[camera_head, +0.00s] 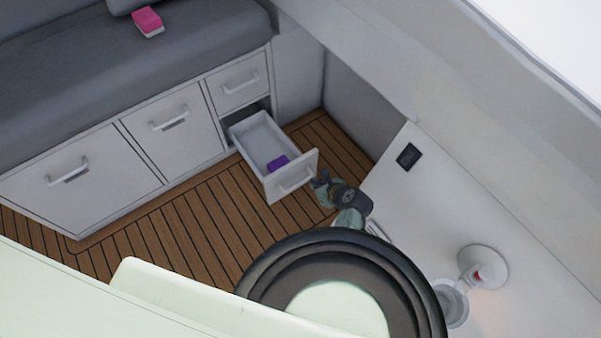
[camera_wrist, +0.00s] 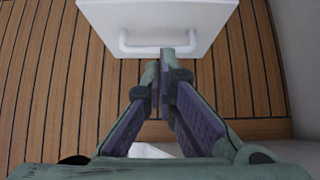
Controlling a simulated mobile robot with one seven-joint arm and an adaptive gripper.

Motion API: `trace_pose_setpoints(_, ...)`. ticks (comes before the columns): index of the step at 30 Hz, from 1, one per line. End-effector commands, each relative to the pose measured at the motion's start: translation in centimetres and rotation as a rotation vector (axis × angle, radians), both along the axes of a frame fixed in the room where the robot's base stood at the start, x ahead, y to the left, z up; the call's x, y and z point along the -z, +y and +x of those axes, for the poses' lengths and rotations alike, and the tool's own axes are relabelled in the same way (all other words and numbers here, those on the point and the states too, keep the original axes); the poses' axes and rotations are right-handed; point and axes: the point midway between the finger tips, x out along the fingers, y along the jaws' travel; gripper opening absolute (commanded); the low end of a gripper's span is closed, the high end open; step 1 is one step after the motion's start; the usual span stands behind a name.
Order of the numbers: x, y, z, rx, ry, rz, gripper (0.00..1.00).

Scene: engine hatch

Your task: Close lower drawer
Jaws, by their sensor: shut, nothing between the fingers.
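The lower drawer (camera_head: 247,137) stands pulled out from the white cabinet, below a shut upper drawer (camera_head: 240,80). A small purple block (camera_head: 278,163) lies inside it near its front. The drawer's white front with its bar handle (camera_head: 295,181) faces my gripper (camera_head: 322,181), which is at the front's right side in the head view. The gripper holds nothing.
Other cabinet fronts with handles (camera_head: 170,120) stand shut to the left. A grey cushion (camera_head: 120,75) above them bears a pink box (camera_head: 148,21). The wooden floor (camera_head: 195,215) is clear left of the drawer. A white counter (camera_head: 425,200) stands close on the right.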

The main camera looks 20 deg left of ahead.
Motion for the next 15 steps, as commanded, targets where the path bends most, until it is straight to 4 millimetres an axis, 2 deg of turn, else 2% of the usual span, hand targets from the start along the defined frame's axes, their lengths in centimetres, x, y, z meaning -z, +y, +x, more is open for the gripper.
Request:
trace_pose_setpoints(11, 5.8, 4.6, 3.6, -0.005, -0.003, -0.002, 0.00)
trace_pose_setpoints(15, 5.6, 6.3, 4.9, -0.006, -0.005, -0.003, 0.00)
